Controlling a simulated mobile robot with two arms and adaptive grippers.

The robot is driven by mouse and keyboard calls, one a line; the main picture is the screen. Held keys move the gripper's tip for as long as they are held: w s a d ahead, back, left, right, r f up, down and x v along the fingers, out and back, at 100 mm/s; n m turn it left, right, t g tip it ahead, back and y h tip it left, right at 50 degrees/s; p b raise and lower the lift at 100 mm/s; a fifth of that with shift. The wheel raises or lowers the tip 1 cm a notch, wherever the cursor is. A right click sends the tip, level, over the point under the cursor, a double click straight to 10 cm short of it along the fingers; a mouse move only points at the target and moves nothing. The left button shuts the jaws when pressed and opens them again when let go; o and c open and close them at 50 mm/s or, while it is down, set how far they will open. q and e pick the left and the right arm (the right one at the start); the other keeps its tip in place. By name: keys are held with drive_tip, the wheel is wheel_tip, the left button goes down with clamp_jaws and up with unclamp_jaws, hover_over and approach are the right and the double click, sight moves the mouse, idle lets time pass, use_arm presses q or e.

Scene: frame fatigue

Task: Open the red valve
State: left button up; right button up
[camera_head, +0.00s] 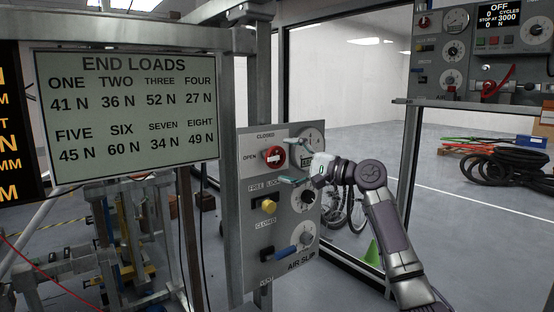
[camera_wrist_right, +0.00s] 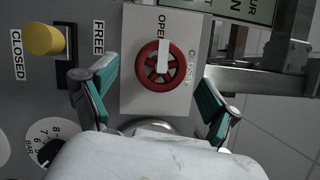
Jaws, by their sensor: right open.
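The red valve (camera_head: 273,157) is a round red handwheel with a white bar across it. It sits at the top of a grey control panel (camera_head: 247,215), between the labels OPEN and CLOSED. In the right wrist view the red valve (camera_wrist_right: 153,75) lies ahead, between the two teal fingers. My right gripper (camera_head: 296,163) comes in from the right in front of the panel; it also shows in the right wrist view (camera_wrist_right: 155,92). It is open and empty, with its fingers spread wider than the wheel. I cannot tell whether a finger touches the panel. My left gripper is out of view.
Below the valve, the panel has a yellow knob (camera_head: 269,206), a blue lever (camera_head: 286,251) and dials. An END LOADS sign (camera_head: 126,118) hangs at left, above a metal test frame. A second panel (camera_head: 484,50) stands at right. Open floor lies behind the glass.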

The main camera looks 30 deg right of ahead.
drive_tip(key=v, duration=0.8)
drive_tip(key=shift+s, duration=0.3)
